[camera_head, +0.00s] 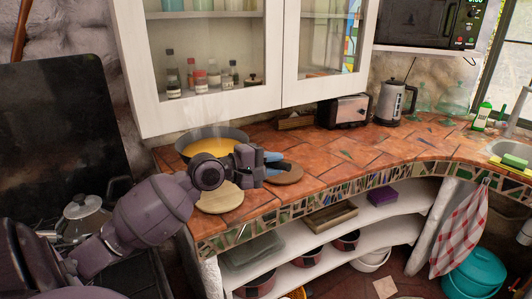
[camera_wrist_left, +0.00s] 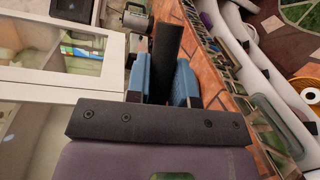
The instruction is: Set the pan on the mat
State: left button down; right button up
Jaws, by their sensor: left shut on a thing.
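The pan (camera_head: 240,134) is dark and round, full of yellow liquid with steam above. It is at the counter's left end below the wall cabinet. I cannot tell whether it touches the counter. My left gripper (camera_head: 272,158) is to the right of the pan. In the left wrist view its blue fingers (camera_wrist_left: 166,80) are shut on a dark flat bar, seemingly the pan handle (camera_wrist_left: 166,45). Two round boards lie in front: a pale one (camera_head: 220,198) and a brown one (camera_head: 288,174), partly hidden by my gripper. I cannot tell which is the mat. My right gripper is out of view.
The white wall cabinet (camera_head: 205,110) hangs close above the pan. A toaster (camera_head: 345,111) and a kettle (camera_head: 392,102) stand farther right at the back. The tiled counter (camera_head: 350,155) is clear in the middle. A lidded pot (camera_head: 85,218) stands lower left.

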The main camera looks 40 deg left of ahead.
pick_arm(q)
notch_tip(320, 180, down, 15)
jog(key=b, duration=0.4)
jog(key=shift+b, duration=0.3)
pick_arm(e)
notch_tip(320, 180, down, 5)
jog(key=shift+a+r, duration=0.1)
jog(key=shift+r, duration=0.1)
pick_arm(q)
jog(key=shift+w, duration=0.1)
jog(key=c, duration=1)
grip_release()
jog(key=shift+d+f, duration=0.1)
jog(key=shift+f, duration=0.1)
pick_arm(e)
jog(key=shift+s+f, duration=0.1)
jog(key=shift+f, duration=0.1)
pick_arm(q)
jog(key=shift+r, duration=0.1)
